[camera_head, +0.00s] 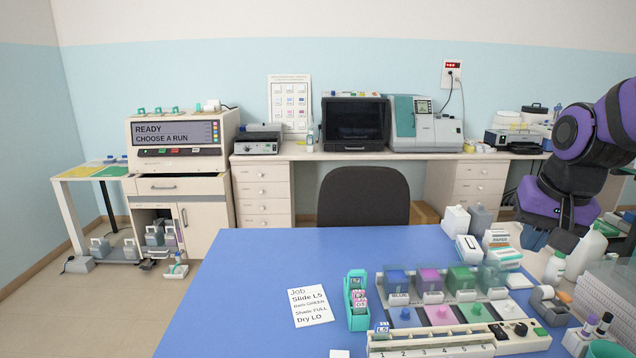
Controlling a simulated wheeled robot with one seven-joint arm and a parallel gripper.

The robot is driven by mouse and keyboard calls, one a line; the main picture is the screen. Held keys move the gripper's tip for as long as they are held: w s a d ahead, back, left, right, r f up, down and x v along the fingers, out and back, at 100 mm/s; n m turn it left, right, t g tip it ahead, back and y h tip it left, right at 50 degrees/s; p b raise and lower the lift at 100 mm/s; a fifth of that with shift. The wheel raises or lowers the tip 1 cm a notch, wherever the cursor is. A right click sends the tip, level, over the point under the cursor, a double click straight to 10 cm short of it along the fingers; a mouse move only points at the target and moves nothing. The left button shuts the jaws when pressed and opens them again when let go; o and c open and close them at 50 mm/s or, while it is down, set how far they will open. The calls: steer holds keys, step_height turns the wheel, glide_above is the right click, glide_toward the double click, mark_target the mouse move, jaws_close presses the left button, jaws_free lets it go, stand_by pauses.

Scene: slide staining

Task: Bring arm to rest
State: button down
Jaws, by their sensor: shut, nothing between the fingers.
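My purple and black arm is at the right edge of the view, bent downward. My gripper (549,241) hangs at its lower end, above the back right of the blue table (250,290). It is shut and holds nothing that I can see. The fingertips are small and dark here.
Staining jars (431,280) and a numbered rack (430,343) crowd the table's front right. A job card (309,307) lies left of a green slide holder (357,300). The table's left part is clear. A dark chair (362,196) stands behind it.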

steer(key=s+a+r+n+t, duration=0.1)
steer(key=s+r+n, duration=0.1)
steer(key=s, duration=0.4)
steer(key=s+a+r+n+t, duration=0.1)
steer(key=s+a+r+n, duration=0.1)
steer(key=s, duration=0.5)
steer(key=shift+v, duration=0.8)
steer(key=shift+w+a, duration=0.1)
steer(key=shift+a, duration=0.05)
